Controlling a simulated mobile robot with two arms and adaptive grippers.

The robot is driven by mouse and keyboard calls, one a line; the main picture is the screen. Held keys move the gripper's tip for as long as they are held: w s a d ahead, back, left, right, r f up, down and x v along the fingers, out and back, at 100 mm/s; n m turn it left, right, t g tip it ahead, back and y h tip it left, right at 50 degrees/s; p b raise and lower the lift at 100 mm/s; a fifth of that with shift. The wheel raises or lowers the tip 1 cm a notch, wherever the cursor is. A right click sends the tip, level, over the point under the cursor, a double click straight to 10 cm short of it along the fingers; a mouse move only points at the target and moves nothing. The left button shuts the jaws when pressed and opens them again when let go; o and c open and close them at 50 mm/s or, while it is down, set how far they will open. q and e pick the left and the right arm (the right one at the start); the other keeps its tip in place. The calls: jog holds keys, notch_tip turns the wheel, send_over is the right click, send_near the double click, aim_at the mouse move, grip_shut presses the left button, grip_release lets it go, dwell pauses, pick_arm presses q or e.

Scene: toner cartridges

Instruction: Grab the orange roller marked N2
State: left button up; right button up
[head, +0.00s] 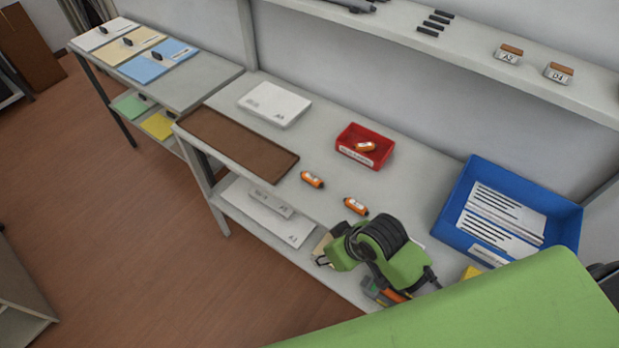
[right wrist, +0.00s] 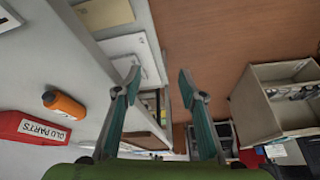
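Two orange rollers with white labels lie on the worktop in the head view, one (head: 312,179) near the brown mat and one (head: 355,206) nearer my right arm. Another orange roller (head: 365,147) lies in a red bin (head: 381,158). Their markings are too small to read. An orange roller (right wrist: 65,107) also shows in the right wrist view beside the red bin (right wrist: 30,132), which is labelled OLD PARTS. My right gripper (right wrist: 160,80) is open and empty, its fingers apart over the worktop's front edge. My left gripper is not in view.
A blue crate (head: 446,221) with papers stands at the right. An upper shelf (head: 465,66) runs along the back. Part of an orange thing (head: 395,295) shows below my right arm.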

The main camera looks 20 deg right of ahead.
jog(key=w+r+n, duration=0.1)
jog(key=w+r, duration=0.2)
jog(key=w+r+n, duration=0.1)
jog(key=w+r, duration=0.2)
jog(key=w, duration=0.1)
jog(key=w+r+n+y, duration=0.1)
jog(key=w+r, duration=0.2)
jog(key=w, duration=0.1)
jog(key=shift+d+r+p, duration=0.25)
jog(key=shift+r+p, duration=0.1)
jog(key=shift+r, duration=0.05)
send_near(317, 180)
jog(key=w+f, duration=0.1)
jog(key=w+a+f+p, duration=0.1)
jog(key=f, duration=0.1)
jog(key=shift+a+g+h, duration=0.1)
jog(key=shift+g+h, duration=0.3)
jog(key=shift+w+a+f+p, duration=0.15)
jog(key=shift+f+p, duration=0.15)
jog(key=shift+f, duration=0.15)
jog(key=p+x, duration=0.1)
jog(key=x, duration=0.2)
jog(key=shift+a+f, duration=0.2)
jog(key=shift+f, duration=0.05)
jog(key=shift+w+a+f, duration=0.1)
jog(key=shift+w+f, duration=0.05)
jog(key=shift+f, duration=0.35)
grip_shut()
